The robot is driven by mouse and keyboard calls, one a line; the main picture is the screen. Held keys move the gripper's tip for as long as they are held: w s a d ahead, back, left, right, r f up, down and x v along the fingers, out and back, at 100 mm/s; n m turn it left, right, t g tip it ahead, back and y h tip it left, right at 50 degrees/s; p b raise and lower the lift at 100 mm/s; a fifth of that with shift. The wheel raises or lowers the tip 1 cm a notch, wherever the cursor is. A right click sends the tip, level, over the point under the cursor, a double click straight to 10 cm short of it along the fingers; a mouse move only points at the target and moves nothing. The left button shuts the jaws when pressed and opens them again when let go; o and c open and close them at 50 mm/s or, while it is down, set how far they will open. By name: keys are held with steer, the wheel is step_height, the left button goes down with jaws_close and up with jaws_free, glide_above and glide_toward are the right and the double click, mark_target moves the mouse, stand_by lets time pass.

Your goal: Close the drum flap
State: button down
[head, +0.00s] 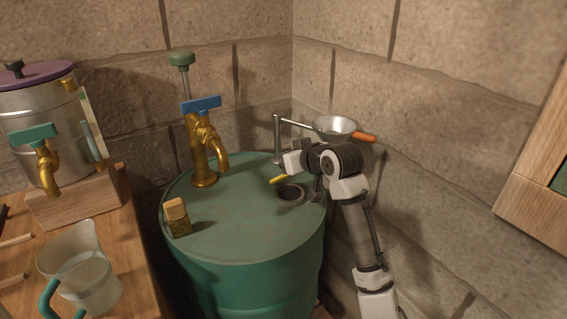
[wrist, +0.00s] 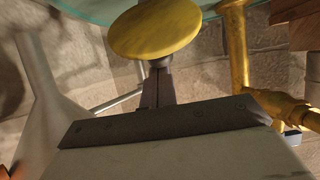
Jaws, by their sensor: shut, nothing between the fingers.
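The drum (head: 245,235) is green, with a dark round filler hole (head: 291,194) uncovered in its top at the right. The yellow flap (head: 280,179) stands raised at the hole's far left edge, seen nearly edge-on. In the wrist view the flap (wrist: 155,28) is a yellow disc just beyond my fingertips. My gripper (wrist: 157,88) is shut and empty. In the head view my gripper (head: 294,163) is above and behind the flap, with its fingers mostly hidden. I cannot tell whether the fingertips touch the flap.
A metal funnel (head: 334,127) on an arm is behind my wrist. Stone walls close in behind and right. A wooden table (head: 125,225) is at left.

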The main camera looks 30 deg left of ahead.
steer(key=s+d+f+t+y+b, duration=0.1)
steer(key=y+b, duration=0.1)
steer(key=b, duration=0.1)
steer(key=s+d+f+t+y+b, duration=0.1)
steer(key=d+f+y+b, duration=0.1)
steer(key=b, duration=0.1)
steer(key=shift+d+b, duration=0.1)
steer(key=shift+b, duration=0.2)
steer(key=shift+s+d+f+b, duration=0.25)
steer(key=shift+d+b, duration=0.1)
steer(key=shift+b, duration=0.3)
